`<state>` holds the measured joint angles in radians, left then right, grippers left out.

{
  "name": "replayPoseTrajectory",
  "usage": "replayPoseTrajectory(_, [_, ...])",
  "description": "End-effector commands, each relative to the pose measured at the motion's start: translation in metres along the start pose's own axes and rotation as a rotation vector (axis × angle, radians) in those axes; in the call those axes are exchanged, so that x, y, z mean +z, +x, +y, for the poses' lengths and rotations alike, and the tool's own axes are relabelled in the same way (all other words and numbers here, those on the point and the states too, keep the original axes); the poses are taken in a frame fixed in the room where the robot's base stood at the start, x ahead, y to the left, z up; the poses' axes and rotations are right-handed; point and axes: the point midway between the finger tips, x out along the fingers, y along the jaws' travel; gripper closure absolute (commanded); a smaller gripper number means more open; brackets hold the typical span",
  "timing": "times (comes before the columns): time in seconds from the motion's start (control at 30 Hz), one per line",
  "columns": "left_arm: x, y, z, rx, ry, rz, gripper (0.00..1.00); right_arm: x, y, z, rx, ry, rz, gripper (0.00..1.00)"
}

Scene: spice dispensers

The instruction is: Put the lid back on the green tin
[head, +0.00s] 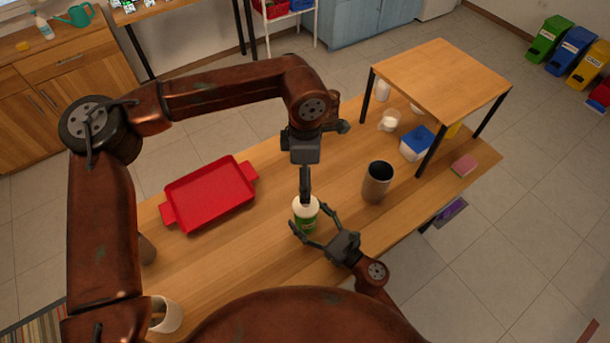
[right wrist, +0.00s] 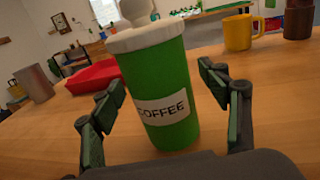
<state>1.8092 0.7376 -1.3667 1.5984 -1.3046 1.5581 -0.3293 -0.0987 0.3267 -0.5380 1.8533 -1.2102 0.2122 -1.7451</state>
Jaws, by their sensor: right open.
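The green tin (head: 307,221), with a white COFFEE label in the right wrist view (right wrist: 165,112), stands on the table. The white lid (head: 305,206) is at the tin's top; its rim and round knob show in the right wrist view (right wrist: 145,36). It looks seated or nearly so, though a small gap cannot be ruled out. My right gripper (head: 310,217) is open, with its fingers on either side of the tin. My left gripper (head: 305,194) points down right above the lid. Its fingers are seen edge-on, so its grip on the knob is unclear.
A raised wooden shelf (head: 440,78) covers the right end, near a blue-lidded box (head: 416,146) and a pink sponge (head: 464,165). Bare table lies between tray and tin.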

Motion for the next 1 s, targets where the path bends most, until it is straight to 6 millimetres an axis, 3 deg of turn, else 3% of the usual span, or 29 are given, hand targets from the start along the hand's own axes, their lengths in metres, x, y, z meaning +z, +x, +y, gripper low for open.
replayPoseTrajectory(0.5, [0.000, 0.000, 0.000, 0.000, 0.000, 0.000, 0.26, -0.001, -0.097, 0.000, -0.001, 0.003, 0.003, 0.31])
replayPoseTrajectory(0.7, [0.000, 0.000, 0.000, 0.000, 0.000, 0.000, 0.26, -0.001, -0.112, 0.000, 0.001, 0.000, 0.002, 0.31])
replayPoseTrajectory(1.0, [0.000, 0.000, 0.000, 0.000, 0.000, 0.000, 0.26, -0.001, -0.113, 0.000, 0.001, 0.000, 0.001, 0.31])
